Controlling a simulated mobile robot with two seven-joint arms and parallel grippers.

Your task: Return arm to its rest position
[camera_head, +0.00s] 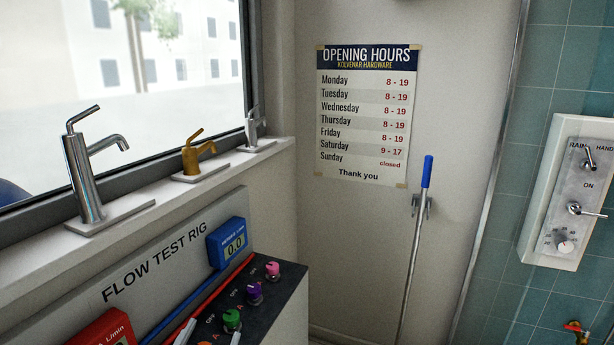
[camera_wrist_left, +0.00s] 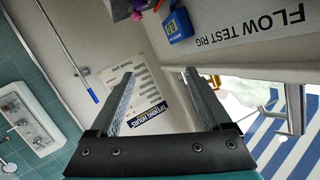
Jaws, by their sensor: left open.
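My left gripper (camera_wrist_left: 150,72) shows in the left wrist view, with its two grey fingers spread apart and nothing between them. Behind the gap is the opening hours sign (camera_wrist_left: 151,113) on the wall, clear of the fingers. My right gripper is in neither view.
The flow test rig panel (camera_head: 207,255) with coloured knobs stands at lower left in the head view. Taps, including a brass one (camera_head: 197,154), stand on the sill. A blue-handled pole (camera_head: 427,172) hangs on the wall. A shower control panel (camera_head: 571,190) is at right.

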